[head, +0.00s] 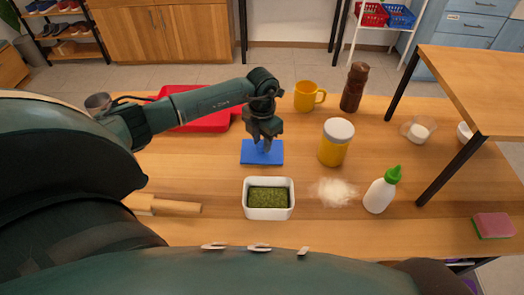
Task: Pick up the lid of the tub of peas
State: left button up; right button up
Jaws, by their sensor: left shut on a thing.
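The tub of peas (269,214) is a white rectangular tub with green contents, standing uncovered on the wooden table near the front middle. Its lid (248,157) is a flat blue rectangle just behind the tub, apart from it. My left gripper (264,146) points down over the middle of the lid and is shut on it. The fingertips are small and partly hidden by the gripper body. I cannot tell how far the lid is above the table. My right gripper is not in view.
A yellow jar with a white cap (334,150), a white powder heap (334,191) and a green-topped bottle (380,193) are to the right. Behind stand a yellow mug (305,97) and brown grinder (354,88). A red tray (207,123) and rolling pin (174,207) are left.

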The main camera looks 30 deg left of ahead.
pick_arm(q)
jog(key=shift+c, duration=1.3)
